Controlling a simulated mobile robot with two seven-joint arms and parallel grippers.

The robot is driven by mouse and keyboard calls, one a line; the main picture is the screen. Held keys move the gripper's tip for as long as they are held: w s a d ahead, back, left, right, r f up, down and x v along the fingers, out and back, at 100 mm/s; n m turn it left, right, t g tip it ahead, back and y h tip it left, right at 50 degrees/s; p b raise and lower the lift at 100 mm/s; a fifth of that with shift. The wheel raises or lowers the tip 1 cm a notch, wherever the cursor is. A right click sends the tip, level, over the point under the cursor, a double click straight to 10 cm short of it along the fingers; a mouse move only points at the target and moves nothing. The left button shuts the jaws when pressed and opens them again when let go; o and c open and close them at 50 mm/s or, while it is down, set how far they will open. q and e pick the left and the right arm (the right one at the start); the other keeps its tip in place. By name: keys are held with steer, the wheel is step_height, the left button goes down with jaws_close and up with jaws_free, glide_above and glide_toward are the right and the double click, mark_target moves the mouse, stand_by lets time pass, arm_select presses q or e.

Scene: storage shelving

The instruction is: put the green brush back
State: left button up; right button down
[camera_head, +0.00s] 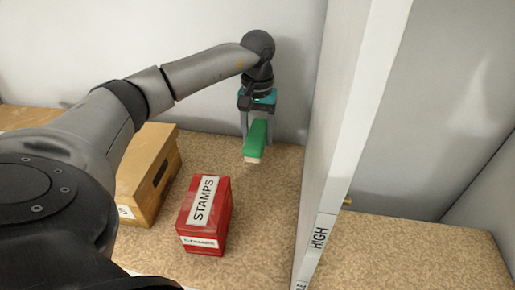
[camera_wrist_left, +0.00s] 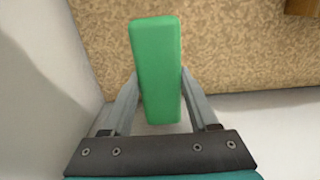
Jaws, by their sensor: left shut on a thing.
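The green brush (camera_head: 256,138) is a green block with a pale underside in the head view. My left gripper (camera_head: 256,128) is shut on it, one finger on each side. The brush is at the back of the shelf, near the rear wall; I cannot tell whether its pale underside touches the shelf surface. In the left wrist view the brush (camera_wrist_left: 157,65) lies lengthwise between the two fingers of my left gripper (camera_wrist_left: 160,88). My right gripper is in neither view.
A red STAMPS box (camera_head: 205,215) and a wooden box (camera_head: 148,172) stand to the left on the speckled shelf (camera_head: 262,225). A white upright divider (camera_head: 345,130) marked HIGH rises to the right of the brush. The compartment beyond it (camera_head: 410,255) looks mostly empty.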

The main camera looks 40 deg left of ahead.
mark_target(258, 132)
arm_select(q)
steer(key=shift+f, duration=2.05)
steer(key=shift+b, duration=0.3)
steer(key=shift+f, duration=0.2)
steer(key=o, duration=1.2)
steer(key=shift+r, duration=0.15)
steer(key=shift+r, duration=0.3)
step_height(258, 132, up, 12)
steer(key=shift+f+p, duration=0.2)
steer(key=shift+p, duration=0.65)
